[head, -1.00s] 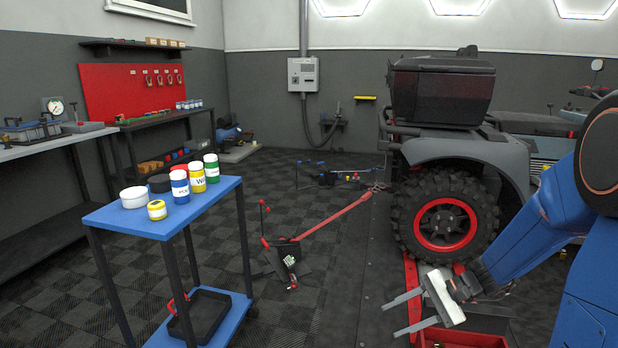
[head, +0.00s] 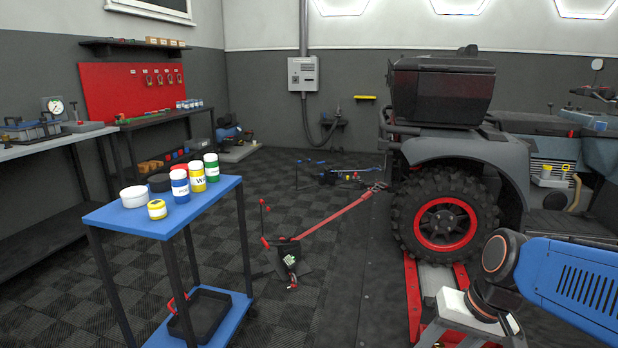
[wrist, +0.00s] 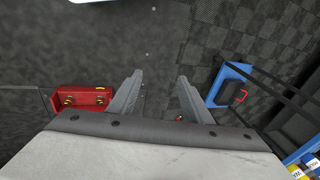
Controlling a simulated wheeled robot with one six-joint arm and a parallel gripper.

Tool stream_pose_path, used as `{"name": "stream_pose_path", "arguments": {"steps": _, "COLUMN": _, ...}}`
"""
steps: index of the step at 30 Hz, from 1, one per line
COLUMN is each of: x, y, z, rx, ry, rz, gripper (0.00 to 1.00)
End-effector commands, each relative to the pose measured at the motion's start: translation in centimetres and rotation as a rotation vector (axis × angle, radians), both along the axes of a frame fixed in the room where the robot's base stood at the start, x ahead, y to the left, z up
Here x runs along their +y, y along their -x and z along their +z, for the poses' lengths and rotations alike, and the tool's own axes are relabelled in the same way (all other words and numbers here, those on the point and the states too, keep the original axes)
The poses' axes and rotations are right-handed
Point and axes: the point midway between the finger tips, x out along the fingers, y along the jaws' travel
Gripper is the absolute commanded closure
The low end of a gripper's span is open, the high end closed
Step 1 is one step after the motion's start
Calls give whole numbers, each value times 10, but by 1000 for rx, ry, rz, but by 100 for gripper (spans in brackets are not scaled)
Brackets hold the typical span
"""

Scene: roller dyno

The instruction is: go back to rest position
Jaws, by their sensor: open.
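My gripper (wrist: 159,78) is open and empty in the wrist view. Its two grey fingers stand apart, with only dark checkered floor showing between them. In the head view my gripper (head: 438,330) is at the lower right, pointing down in front of the red ramp, with the fingertips hard to make out. My blue arm comes in from the right edge, folded low.
A vehicle with a red-rimmed wheel (head: 441,224) stands behind my arm. A blue cart (head: 165,212) with several jars is at left; its edge shows in the wrist view (wrist: 231,75). A red tray (wrist: 67,103) lies left there. Floor between is mostly clear.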

Motion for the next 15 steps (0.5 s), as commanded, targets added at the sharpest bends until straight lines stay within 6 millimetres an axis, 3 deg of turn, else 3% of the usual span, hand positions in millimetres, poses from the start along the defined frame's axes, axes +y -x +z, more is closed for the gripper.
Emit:
{"name": "stream_pose_path", "arguments": {"steps": 9, "x": -25, "y": 34, "z": 27, "rx": -192, "ry": 214, "rz": 120, "gripper": 55}}
{"name": "stream_pose_path", "arguments": {"steps": 15, "x": -35, "y": 44, "z": 36, "rx": -259, "ry": 285, "rz": 153, "gripper": 55}}
